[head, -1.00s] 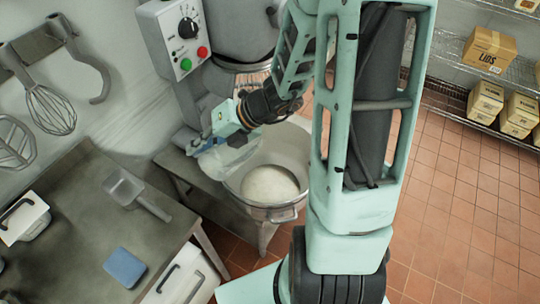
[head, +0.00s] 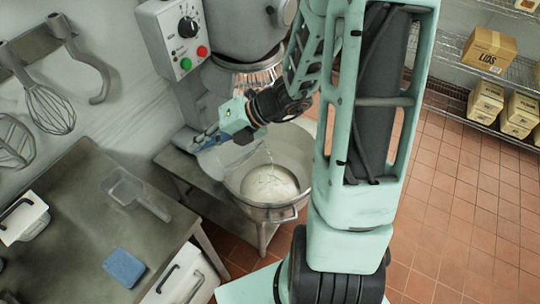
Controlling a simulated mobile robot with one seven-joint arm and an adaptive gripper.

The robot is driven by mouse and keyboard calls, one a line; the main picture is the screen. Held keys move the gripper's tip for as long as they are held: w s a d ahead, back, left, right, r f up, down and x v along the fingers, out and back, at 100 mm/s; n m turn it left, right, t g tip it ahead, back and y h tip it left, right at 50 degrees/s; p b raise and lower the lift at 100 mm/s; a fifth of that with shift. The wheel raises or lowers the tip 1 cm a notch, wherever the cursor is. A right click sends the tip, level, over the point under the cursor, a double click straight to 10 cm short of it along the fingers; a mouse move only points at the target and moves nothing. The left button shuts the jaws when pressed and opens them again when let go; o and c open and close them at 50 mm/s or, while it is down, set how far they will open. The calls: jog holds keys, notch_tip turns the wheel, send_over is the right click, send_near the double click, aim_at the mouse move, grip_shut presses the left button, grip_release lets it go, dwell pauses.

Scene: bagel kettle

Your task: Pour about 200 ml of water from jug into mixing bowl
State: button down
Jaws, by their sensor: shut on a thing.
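The mixing bowl (head: 271,213) is a large steel bowl with a side handle, standing below the mixer and holding a pale, flour-like mass (head: 269,184). My gripper (head: 214,134) is above the bowl's far left rim, shut on the clear jug (head: 226,155). The jug is tilted towards the bowl and hard to make out against it. A thin clear stream (head: 268,153) falls inside the bowl onto the pale mass. The jug's water level cannot be read, and my arm covers part of the bowl's right side.
The mixer (head: 235,35) with its control box (head: 175,38) stands close behind my gripper. Boxes sit on shelves at right.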

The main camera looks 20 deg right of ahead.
jog(key=shift+w+d+f+y+b, duration=0.15)
jog(key=shift+d+f+y+b, duration=0.2)
jog(key=shift+y+b, duration=0.55)
dwell(1.5)
jog(key=shift+r, duration=0.2)
jog(key=h+p, duration=0.1)
jog(key=a+h+p, duration=0.1)
jog(key=shift+a+r+p, duration=0.25)
jog(key=shift+r+p, duration=0.1)
jog(key=shift+r, duration=0.05)
jog(key=f+h, duration=0.1)
jog(key=a+f+h+b, duration=0.1)
jog(key=f, duration=0.1)
jog(key=a+f+h+b, duration=0.1)
jog(key=shift+s+f+n, duration=0.2)
jog(key=shift+f+n, duration=0.15)
jog(key=shift+n, duration=0.05)
dwell(1.2)
jog(key=a+f+n+h+p, duration=0.1)
jog(key=a+f+h, duration=0.2)
jog(key=f+h, duration=0.2)
jog(key=shift+a+f+h, duration=0.15)
jog(key=shift+a+h, duration=0.25)
jog(key=shift+h, duration=0.6)
